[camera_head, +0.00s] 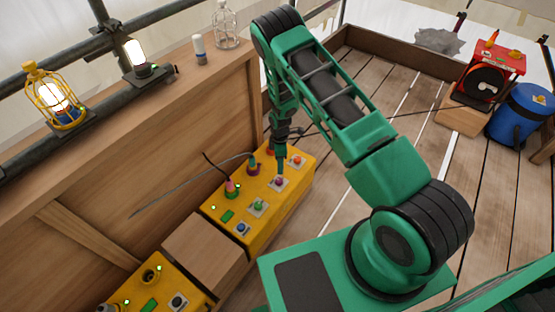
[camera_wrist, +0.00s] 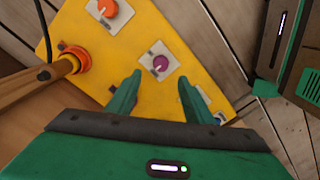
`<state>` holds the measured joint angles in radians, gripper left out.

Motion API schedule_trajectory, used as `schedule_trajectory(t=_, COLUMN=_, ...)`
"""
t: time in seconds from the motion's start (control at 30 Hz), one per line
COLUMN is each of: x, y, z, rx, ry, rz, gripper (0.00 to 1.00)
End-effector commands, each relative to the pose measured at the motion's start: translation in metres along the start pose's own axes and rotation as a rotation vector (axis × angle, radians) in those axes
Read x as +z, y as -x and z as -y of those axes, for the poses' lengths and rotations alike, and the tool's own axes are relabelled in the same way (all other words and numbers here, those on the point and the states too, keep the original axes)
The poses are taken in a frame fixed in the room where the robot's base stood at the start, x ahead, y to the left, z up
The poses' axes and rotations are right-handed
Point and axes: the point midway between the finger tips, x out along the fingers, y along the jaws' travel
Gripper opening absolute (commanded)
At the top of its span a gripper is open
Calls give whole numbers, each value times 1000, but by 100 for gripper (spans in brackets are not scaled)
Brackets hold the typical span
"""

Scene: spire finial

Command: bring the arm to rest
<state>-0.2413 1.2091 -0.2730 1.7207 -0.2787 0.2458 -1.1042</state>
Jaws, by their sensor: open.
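My green arm reaches over a yellow control box (camera_head: 262,205) by the wooden wall. My gripper (camera_head: 281,172) points down near a purple knob on the box's top. In the wrist view my gripper (camera_wrist: 158,85) has its two green fingers apart with nothing between the tips. The purple knob (camera_wrist: 160,63) sits on a pale plate just beyond the fingertips, with a visible gap. An orange knob (camera_wrist: 107,9) on a similar plate is farther off; it also shows in the head view (camera_head: 297,160). Part of the box is hidden under my gripper.
A second yellow box (camera_head: 150,285) lies at the lower left beyond a wooden block (camera_head: 205,248). A wooden wall (camera_head: 120,170) runs along the left, with lit lamps (camera_head: 55,97) above. A red reel (camera_head: 490,75) and blue drum (camera_head: 520,112) stand right. Plank floor (camera_head: 400,95) is largely clear.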

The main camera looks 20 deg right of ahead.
Motion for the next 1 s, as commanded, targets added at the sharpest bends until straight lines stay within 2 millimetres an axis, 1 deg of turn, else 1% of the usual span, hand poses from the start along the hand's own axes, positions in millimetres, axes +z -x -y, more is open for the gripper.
schedule_trajectory(t=0.23, x=0, y=1, z=0, rx=1, ry=-2, rz=0, gripper=47)
schedule_trajectory(t=0.3, x=2, y=8, z=-2, rx=3, ry=-15, rz=1, gripper=47)
schedule_trajectory(t=0.37, x=5, y=20, z=-5, rx=7, ry=-39, rz=3, gripper=47)
schedule_trajectory(t=0.47, x=16, y=53, z=-11, rx=17, ry=-108, rz=6, gripper=47)
schedule_trajectory(t=0.5, x=21, y=70, z=-13, rx=20, ry=-145, rz=9, gripper=47)
schedule_trajectory(t=0.57, x=31, y=97, z=-15, rx=26, ry=-203, rz=13, gripper=47)
schedule_trajectory(t=0.6, x=37, y=114, z=-16, rx=30, ry=-243, rz=14, gripper=47)
schedule_trajectory(t=0.67, x=48, y=140, z=-15, rx=34, ry=-303, rz=18, gripper=47)
schedule_trajectory(t=0.7, x=55, y=157, z=-13, rx=36, ry=-342, rz=20, gripper=47)
schedule_trajectory(t=0.83, x=78, y=210, z=-5, rx=46, ry=-472, rz=24, gripper=47)
schedule_trajectory(t=1.0, x=109, y=274, z=15, rx=54, ry=-641, rz=26, gripper=47)
